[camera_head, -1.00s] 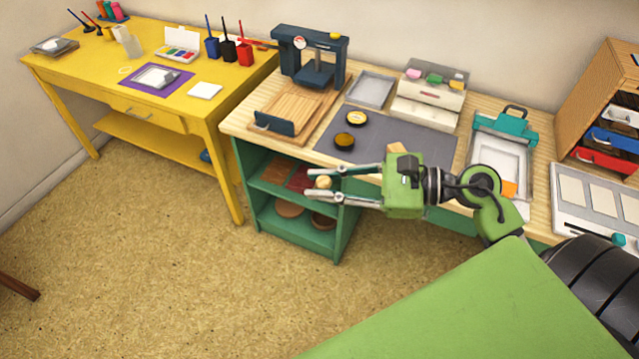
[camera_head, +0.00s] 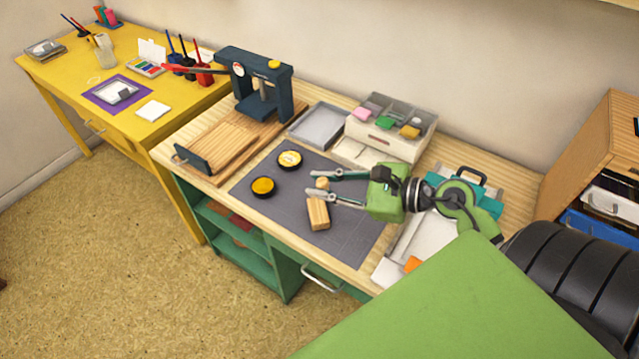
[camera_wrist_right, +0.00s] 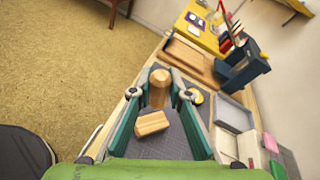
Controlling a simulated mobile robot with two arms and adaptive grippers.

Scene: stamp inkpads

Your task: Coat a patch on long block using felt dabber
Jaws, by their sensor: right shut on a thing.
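The long block (camera_head: 318,212) is pale wood and lies on the dark grey mat (camera_head: 345,238). It also shows in the right wrist view (camera_wrist_right: 152,124). My right gripper (camera_head: 311,183) is shut on the felt dabber (camera_head: 322,184), a small wooden piece. In the right wrist view, the dabber (camera_wrist_right: 158,92) stands between the fingertips, just beyond the block. In the head view the dabber is by the block's far end; I cannot tell whether they touch. The dabber's felt face is hidden. Two round inkpads, one amber (camera_head: 263,187) and one cream (camera_head: 289,159), sit open on the mat. My left gripper is not in view.
A dark blue press (camera_head: 255,85) and a wooden board (camera_head: 215,140) stand at the left. Behind the mat are a grey tray (camera_head: 318,124) and a drawer box with coloured pads (camera_head: 388,138). The mat's front right is clear.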

